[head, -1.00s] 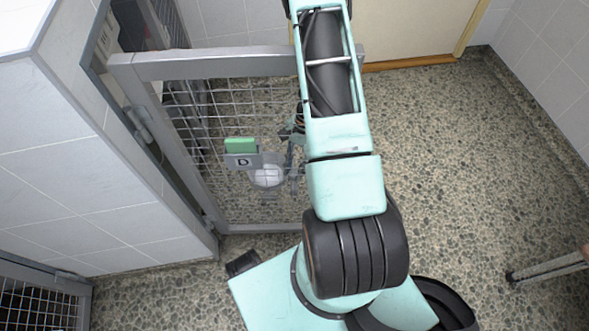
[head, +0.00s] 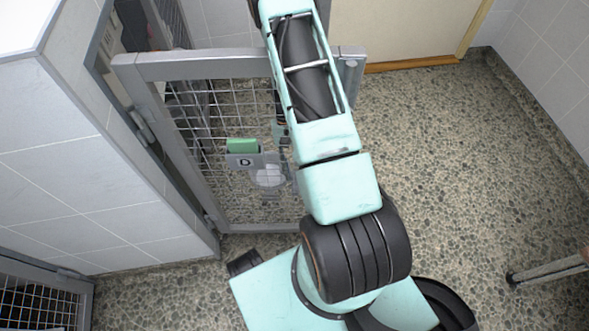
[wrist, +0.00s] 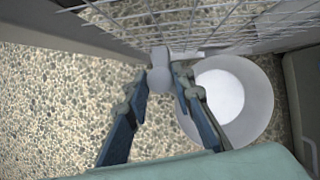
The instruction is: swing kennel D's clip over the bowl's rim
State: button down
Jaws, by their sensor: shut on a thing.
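In the wrist view my gripper (wrist: 164,80) is shut on the rounded grey end of the clip (wrist: 159,77). The clip's grey bar runs up from there to the mesh gate. The white bowl (wrist: 258,103) is beside it on the right, against the mesh. The held end is to the left of the bowl's rim and looks apart from it. In the head view the bowl (head: 268,176) shows through the mesh of kennel D's gate, below the D plate (head: 244,162). My gripper (head: 280,130) is largely hidden there by the arm and gate.
The gate's grey frame (head: 180,68) stands between the tiled wall (head: 100,170) and my arm. A green card (head: 242,146) sits above the D plate. A crutch-like pole (head: 548,270) lies at the right edge.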

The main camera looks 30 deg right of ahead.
jog(key=shift+n, duration=0.3)
jog(key=c, duration=1.9)
grip_release()
jog(key=shift+c, duration=0.2)
jog(key=a+v, duration=0.1)
jog(key=v, duration=1.1)
jog(key=shift+d, duration=0.4)
